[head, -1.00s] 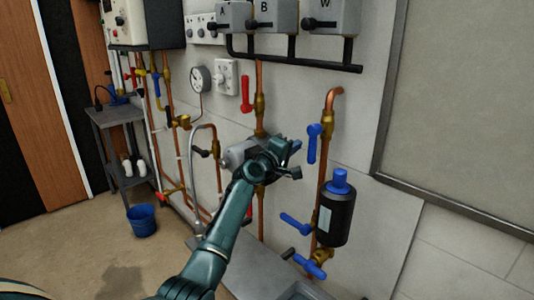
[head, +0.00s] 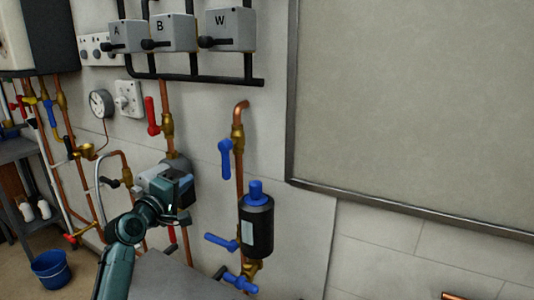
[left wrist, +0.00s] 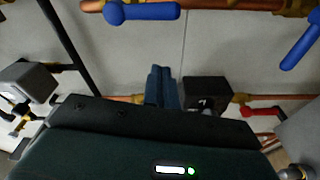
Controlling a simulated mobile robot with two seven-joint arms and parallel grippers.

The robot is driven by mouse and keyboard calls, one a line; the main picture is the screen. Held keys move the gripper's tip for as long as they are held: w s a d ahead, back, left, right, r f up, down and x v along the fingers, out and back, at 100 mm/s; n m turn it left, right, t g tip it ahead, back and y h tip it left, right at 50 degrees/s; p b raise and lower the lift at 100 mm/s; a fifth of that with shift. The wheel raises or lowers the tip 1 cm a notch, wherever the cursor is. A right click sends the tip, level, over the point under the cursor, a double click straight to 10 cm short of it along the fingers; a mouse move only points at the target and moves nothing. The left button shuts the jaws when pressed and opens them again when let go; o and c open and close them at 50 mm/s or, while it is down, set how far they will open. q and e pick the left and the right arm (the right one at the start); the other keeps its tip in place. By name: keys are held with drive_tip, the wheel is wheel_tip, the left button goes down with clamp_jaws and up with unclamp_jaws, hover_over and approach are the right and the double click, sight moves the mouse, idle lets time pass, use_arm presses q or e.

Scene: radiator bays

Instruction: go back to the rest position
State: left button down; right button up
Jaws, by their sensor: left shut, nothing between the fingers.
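My left arm comes up from the bottom left of the head view. Its dark teal gripper (head: 178,190) is in front of the copper pipe below the red lever (head: 151,116). In the left wrist view its two blue-grey fingers (left wrist: 161,86) are together with nothing between them. A dark block (left wrist: 207,92) shows just right of the fingers. I cannot tell whether the gripper touches the pipework behind it. My right gripper is in neither view.
Right of the gripper a copper pipe carries blue levers (head: 225,158) and a black canister with a blue cap (head: 256,228). Grey boxes A, B and W (head: 228,30) hang above. A blue bucket (head: 51,271) stands on the floor at left. A large grey panel (head: 420,100) fills the right.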

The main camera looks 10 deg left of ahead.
use_arm(q)
drive_tip(key=s+d+f+m+g+y, duration=0.15)
drive_tip(key=s+d+f+m, duration=0.25)
drive_tip(key=s+f, duration=0.5)
drive_tip(key=s+d+f+m+g+h, duration=0.1)
drive_tip(key=s+d+f+m+g, duration=0.4)
drive_tip(key=f, duration=0.8)
drive_tip(key=s+d+f+m, duration=0.3)
drive_tip(key=s+f, duration=0.1)
drive_tip(key=s, duration=0.6)
drive_tip(key=s+d+f+m, duration=0.3)
drive_tip(key=s+f, duration=0.2)
drive_tip(key=s, duration=0.5)
drive_tip(key=shift+s+d+m+g, duration=0.15)
drive_tip(key=shift+s+m+g, duration=0.05)
drive_tip(key=shift+m+g, duration=0.2)
